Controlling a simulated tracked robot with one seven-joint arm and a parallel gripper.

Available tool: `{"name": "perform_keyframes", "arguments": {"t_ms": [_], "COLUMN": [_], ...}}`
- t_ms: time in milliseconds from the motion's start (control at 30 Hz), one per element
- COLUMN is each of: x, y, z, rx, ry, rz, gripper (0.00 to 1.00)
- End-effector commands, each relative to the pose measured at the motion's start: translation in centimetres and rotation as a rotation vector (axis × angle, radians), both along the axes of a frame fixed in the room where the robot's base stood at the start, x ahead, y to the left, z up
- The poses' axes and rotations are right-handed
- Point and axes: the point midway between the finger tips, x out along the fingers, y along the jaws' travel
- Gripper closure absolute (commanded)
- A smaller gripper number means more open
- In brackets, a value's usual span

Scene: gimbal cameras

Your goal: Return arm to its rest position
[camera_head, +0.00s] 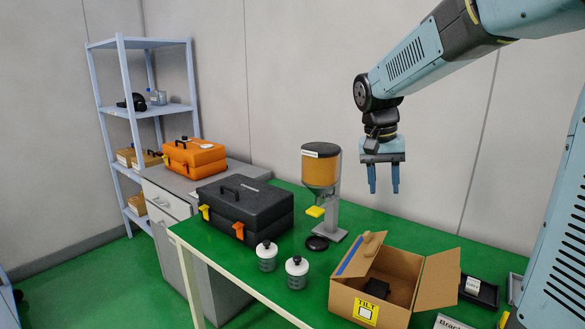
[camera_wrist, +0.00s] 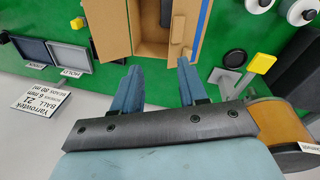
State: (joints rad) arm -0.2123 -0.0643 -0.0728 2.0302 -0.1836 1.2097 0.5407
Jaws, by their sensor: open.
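My gripper (camera_head: 383,186) hangs from my raised arm above the green table, with its two blue fingers pointing down, apart and empty. In the head view it is up and behind the open cardboard box (camera_head: 345,300), to the right of the dispenser. The wrist view shows both fingers of my gripper (camera_wrist: 158,82) spread, with nothing between them at the tips. Part of the box (camera_wrist: 145,35) shows beyond the fingers. My arm reaches in from the upper right of the head view.
A dispenser with an amber hopper (camera_head: 321,173), a black toolbox (camera_head: 246,207) and two white-lidded bottles (camera_head: 297,272) stand on the green table (camera_head: 215,253). Small trays (camera_head: 480,291) lie at the right. An orange toolbox (camera_head: 194,157) sits on the grey cabinet. A shelf rack (camera_head: 125,85) stands behind.

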Motion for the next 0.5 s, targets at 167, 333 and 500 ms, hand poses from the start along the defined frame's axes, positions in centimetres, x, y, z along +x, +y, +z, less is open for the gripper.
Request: {"name": "perform_keyframes", "arguments": {"t_ms": [167,333,500], "x": [-4.2,-8.0,-11.8], "y": [-1.1,-1.7,-2.1], "z": [1.5,2.3,2.5], "rx": [0.052,0.085,0.103], "ry": [-0.083,-0.162,-0.246], "rz": [0.068,0.136,0.203], "gripper": [0.57,0.57,0.57]}}
